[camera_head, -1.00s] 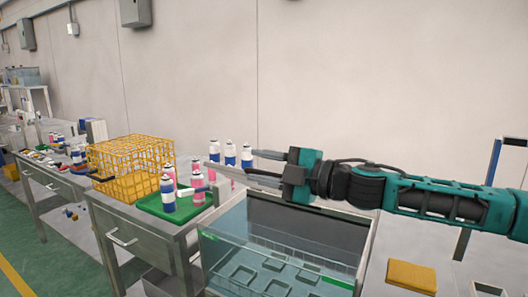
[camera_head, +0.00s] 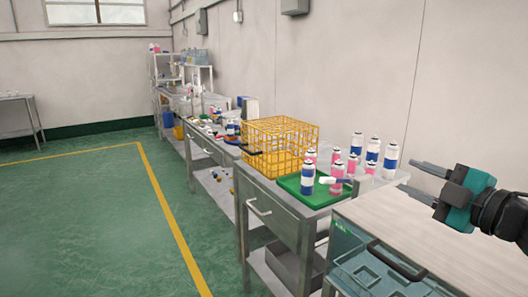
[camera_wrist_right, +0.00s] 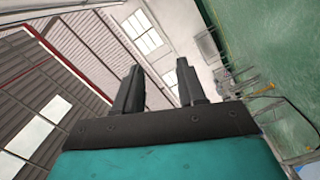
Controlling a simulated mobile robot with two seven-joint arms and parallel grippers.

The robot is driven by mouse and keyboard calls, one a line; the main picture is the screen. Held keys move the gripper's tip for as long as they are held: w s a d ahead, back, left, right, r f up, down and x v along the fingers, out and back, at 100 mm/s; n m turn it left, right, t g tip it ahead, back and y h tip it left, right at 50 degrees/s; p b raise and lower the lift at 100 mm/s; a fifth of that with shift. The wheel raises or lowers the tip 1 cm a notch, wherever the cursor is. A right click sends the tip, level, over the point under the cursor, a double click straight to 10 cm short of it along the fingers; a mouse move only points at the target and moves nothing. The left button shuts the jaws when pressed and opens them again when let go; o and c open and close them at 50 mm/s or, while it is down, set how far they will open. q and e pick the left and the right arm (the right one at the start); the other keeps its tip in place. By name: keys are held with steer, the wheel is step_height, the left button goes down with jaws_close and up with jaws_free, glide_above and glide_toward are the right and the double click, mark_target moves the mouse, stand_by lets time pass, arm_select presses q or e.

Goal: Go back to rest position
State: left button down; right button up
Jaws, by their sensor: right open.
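My right gripper (camera_head: 421,182) is at the right edge of the head view, with its arm coming in from the right. Its two fingers are apart with nothing between them, to the right of the cans. In the right wrist view the open fingers (camera_wrist_right: 158,82) point at the far wall and windows. White-and-blue spray cans (camera_head: 307,176) and pink ones (camera_head: 337,177) stand on and behind a green tray (camera_head: 322,200). My left gripper is not in either view.
A yellow wire basket (camera_head: 280,146) stands on the steel table (camera_head: 277,207), left of the tray. A glass-sided tank (camera_head: 372,268) with a pale top is at the lower right. A line of benches runs to the back. The green floor (camera_head: 90,220) at left is clear.

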steer(key=s+a+f+m+g+h, duration=0.2)
steer(key=s+f+m+h, duration=0.3)
steer(key=f, duration=0.6)
steer(key=s+a+f+m+g+h, duration=0.2)
steer(key=s+f+m+g, duration=0.3)
steer(key=f, duration=0.6)
steer(key=s+a+f+m+g, duration=0.3)
steer(key=s+f, duration=0.2)
steer(key=s, duration=0.3)
steer(key=s+a+f+m+g, duration=0.3)
steer(key=s+f, duration=0.1)
steer(key=s, duration=0.4)
steer(key=w+a+f+t+y, duration=0.2)
steer(key=w+f+t, duration=0.4)
steer(key=f, duration=0.3)
steer(key=shift+w+a+n+t, duration=0.3)
steer(key=shift+a+t, duration=0.25)
steer(key=shift+t, duration=0.15)
steer(key=shift+f, duration=0.1)
steer(key=shift+s, duration=0.2)
